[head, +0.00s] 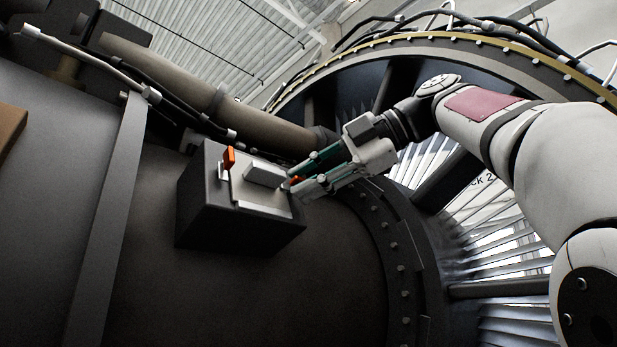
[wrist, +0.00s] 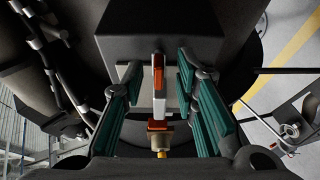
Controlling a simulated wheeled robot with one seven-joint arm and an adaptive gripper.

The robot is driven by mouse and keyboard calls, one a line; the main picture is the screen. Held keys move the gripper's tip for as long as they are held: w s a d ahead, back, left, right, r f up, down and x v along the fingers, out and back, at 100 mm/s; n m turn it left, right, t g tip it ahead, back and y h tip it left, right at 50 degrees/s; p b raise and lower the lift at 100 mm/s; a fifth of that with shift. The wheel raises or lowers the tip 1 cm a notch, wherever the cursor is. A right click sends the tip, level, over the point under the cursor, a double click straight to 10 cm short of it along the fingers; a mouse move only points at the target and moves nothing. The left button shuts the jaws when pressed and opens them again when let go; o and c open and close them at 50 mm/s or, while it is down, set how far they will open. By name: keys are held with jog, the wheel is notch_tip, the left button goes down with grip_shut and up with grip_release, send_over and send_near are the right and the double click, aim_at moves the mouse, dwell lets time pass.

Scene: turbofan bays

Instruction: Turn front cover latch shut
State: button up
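A dark box (head: 205,215) on the engine casing carries a light grey cover (head: 243,192) with a raised block on it. An orange-tipped latch (head: 228,157) stands at the cover's left edge. A second orange latch (head: 296,181) is at the right edge, partly hidden by my gripper (head: 289,186). The pictures do not say which is the front one. In the wrist view my gripper (wrist: 158,92) is open, its teal-padded fingers on either side of the orange and white latch (wrist: 158,78). Gaps show between latch and pads. The dark box (wrist: 160,45) is also there.
A thick brown pipe (head: 185,80) and black hoses run behind the box. A bolted flange ring (head: 392,243) and fan vanes (head: 500,270) lie to the right. A grey rib (head: 105,215) crosses the casing at left. Casing below the box is bare.

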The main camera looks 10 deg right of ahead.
dwell(0.4)
jog(key=s+d+r, duration=0.1)
jog(key=s+d, duration=0.3)
jog(key=d, duration=0.3)
jog(key=s+d, duration=0.4)
jog(key=d, duration=0.3)
jog(key=shift+s+r, duration=0.35)
jog(key=shift+s, duration=0.05)
dwell(0.3)
